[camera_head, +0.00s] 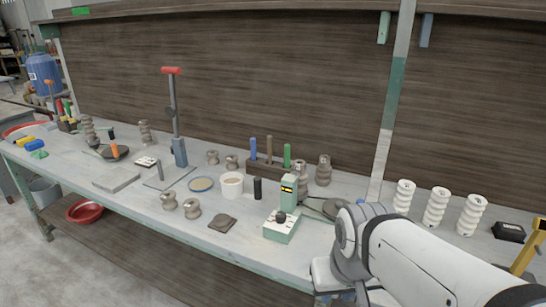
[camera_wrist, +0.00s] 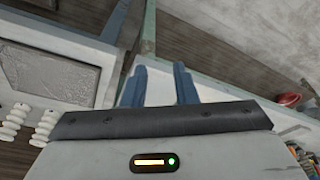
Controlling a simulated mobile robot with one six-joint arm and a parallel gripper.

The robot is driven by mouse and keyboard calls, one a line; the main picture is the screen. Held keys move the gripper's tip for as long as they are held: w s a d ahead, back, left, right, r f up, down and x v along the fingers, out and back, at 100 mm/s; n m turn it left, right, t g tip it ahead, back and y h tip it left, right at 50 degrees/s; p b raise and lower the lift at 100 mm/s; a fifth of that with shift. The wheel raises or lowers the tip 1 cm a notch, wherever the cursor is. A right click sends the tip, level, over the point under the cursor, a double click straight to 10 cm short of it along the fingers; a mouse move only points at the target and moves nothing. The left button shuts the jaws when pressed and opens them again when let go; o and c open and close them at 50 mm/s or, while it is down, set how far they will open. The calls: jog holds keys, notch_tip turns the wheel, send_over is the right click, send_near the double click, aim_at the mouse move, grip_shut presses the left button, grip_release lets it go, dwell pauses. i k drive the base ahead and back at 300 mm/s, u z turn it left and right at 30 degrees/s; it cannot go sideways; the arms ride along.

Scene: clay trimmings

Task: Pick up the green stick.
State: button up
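The green stick (camera_head: 287,155) stands upright in a dark wooden block (camera_head: 262,170) near the back of the workbench in the head view. A blue stick (camera_head: 253,149) and a brown stick (camera_head: 269,149) stand in the same block, to its left. My gripper (camera_wrist: 159,82) shows in the wrist view with its two blue-grey fingers apart and nothing between them. The green stick cannot be made out in the wrist view. In the head view my white arm fills the lower right and my fingers are not visible.
A green-and-white device (camera_head: 281,225) and a black cylinder (camera_head: 258,188) stand in front of the block. A white cup (camera_head: 232,185) is to the left. Ribbed grey pieces (camera_head: 323,170) stand right of it. White ribbed pieces (camera_head: 436,206) are farther right. A panel (camera_head: 230,80) rises behind.

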aim_at(288, 148)
jog(key=u, duration=2.45)
jog(key=i, duration=1.65)
jog(key=z, duration=3.35)
jog(key=i, duration=0.85)
jog(key=z, duration=0.05)
